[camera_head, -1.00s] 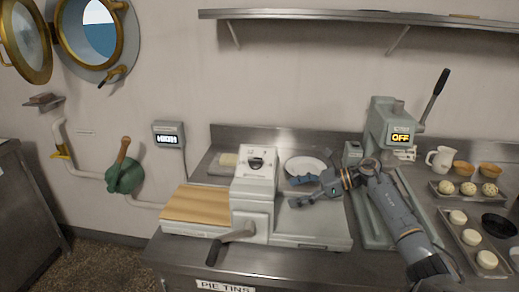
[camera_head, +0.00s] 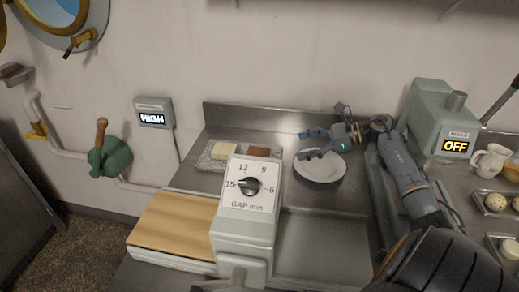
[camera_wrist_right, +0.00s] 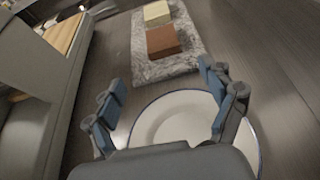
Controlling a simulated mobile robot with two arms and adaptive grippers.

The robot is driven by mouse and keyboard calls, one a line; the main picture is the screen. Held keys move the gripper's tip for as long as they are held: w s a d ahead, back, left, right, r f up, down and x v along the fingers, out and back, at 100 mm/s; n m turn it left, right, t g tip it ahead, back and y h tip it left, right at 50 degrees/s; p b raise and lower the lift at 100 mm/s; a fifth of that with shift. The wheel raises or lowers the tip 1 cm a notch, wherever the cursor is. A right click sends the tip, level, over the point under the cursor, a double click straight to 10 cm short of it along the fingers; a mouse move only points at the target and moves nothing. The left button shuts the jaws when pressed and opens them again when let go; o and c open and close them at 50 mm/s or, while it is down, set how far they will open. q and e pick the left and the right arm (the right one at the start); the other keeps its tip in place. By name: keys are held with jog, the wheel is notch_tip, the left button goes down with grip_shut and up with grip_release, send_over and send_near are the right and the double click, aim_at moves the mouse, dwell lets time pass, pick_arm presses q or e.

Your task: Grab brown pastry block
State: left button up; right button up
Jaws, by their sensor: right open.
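The brown pastry block (camera_head: 259,152) lies on a speckled stone slab (camera_head: 207,163) behind the machine with the gap dial. In the right wrist view the brown block (camera_wrist_right: 162,41) sits on the near part of the slab (camera_wrist_right: 188,65), beyond my fingertips. My right gripper (camera_head: 305,144) is open and empty, above the white plate (camera_head: 320,168) and to the right of the block. In the wrist view its two fingers (camera_wrist_right: 160,92) are spread apart over the plate. My left gripper is not in view.
A pale yellow block (camera_head: 223,149) lies on the same slab, left of the brown one. The dial machine (camera_head: 245,225) with its wooden board (camera_head: 172,222) stands in front. A press reading OFF (camera_head: 440,115) stands to the right. The wall closes off the back.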

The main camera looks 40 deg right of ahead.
jog(key=p, duration=0.2)
send_near(254, 154)
jog(key=shift+w+a+f, duration=0.35)
jog(key=shift+w+a, duration=0.05)
jog(key=shift+a, duration=0.3)
jog(key=shift+w+a+f+p, duration=0.1)
jog(key=shift+w+a+p, duration=0.15)
jog(key=shift+w+p, duration=0.15)
jog(key=p+x, duration=0.1)
jog(key=x, duration=0.2)
jog(key=shift+w+f, duration=0.1)
jog(key=shift+w, duration=0.3)
jog(key=shift+w+a+f, duration=0.25)
jog(key=shift+w+f, duration=0.05)
jog(key=shift+s, duration=0.1)
jog(key=shift+c, duration=0.2)
jog(key=c, duration=1.2)
jog(key=shift+c, duration=0.3)
jog(key=shift+d+r, duration=0.1)
jog(key=shift+r, duration=0.1)
